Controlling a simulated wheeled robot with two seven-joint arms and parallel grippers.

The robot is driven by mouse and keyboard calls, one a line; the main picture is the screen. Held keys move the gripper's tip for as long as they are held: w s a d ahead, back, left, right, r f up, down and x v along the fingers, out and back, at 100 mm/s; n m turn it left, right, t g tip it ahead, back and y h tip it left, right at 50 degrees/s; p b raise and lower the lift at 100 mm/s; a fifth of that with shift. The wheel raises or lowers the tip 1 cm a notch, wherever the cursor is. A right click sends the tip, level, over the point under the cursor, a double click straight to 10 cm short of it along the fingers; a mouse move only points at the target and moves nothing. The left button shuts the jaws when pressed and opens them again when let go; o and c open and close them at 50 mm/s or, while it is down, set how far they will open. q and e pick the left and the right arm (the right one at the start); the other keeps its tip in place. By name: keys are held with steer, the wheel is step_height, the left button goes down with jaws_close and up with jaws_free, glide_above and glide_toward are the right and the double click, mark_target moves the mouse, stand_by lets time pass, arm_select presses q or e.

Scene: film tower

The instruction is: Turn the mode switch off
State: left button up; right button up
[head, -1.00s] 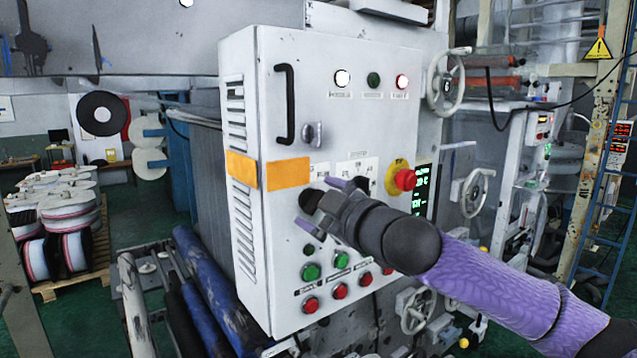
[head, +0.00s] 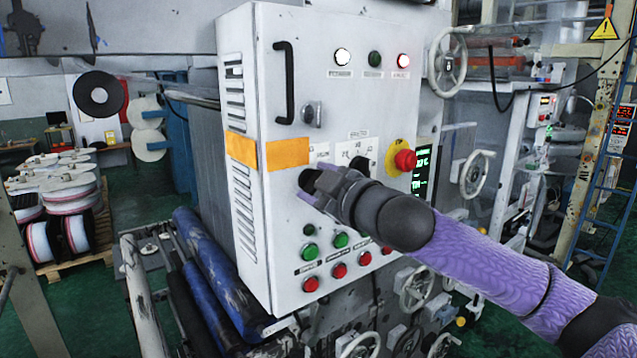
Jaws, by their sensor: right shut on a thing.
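The mode switch (head: 309,180) is a dark rotary knob on the front of the white control box, below a small label too blurred to read. My right gripper (head: 317,183) reaches in from the right and is shut on this knob. Its jaws and wrist hide most of the knob, so I cannot tell its setting. My left gripper is not in view.
The control box (head: 345,95) has a black handle (head: 284,83), a red emergency button (head: 405,160) on yellow, lamps on top, and green and red buttons below my right arm. Blue rollers (head: 215,265) lie at lower left. A second dark knob (head: 360,165) sits close to my wrist.

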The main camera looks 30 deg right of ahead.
steer(key=n+p, duration=0.2)
steer(key=n, duration=0.3)
steer(key=n+p, duration=0.2)
steer(key=n, duration=0.4)
steer(key=n+p, duration=0.2)
steer(key=n, duration=0.4)
steer(key=shift+f, duration=0.35)
steer(key=shift+n, duration=0.4)
steer(key=o, duration=1.3)
steer(key=s+b, duration=0.2)
steer(key=s, duration=0.1)
steer(key=s+b, duration=0.6)
steer(key=s, duration=0.1)
steer(key=shift+d, duration=0.4)
steer(key=shift+w, duration=0.1)
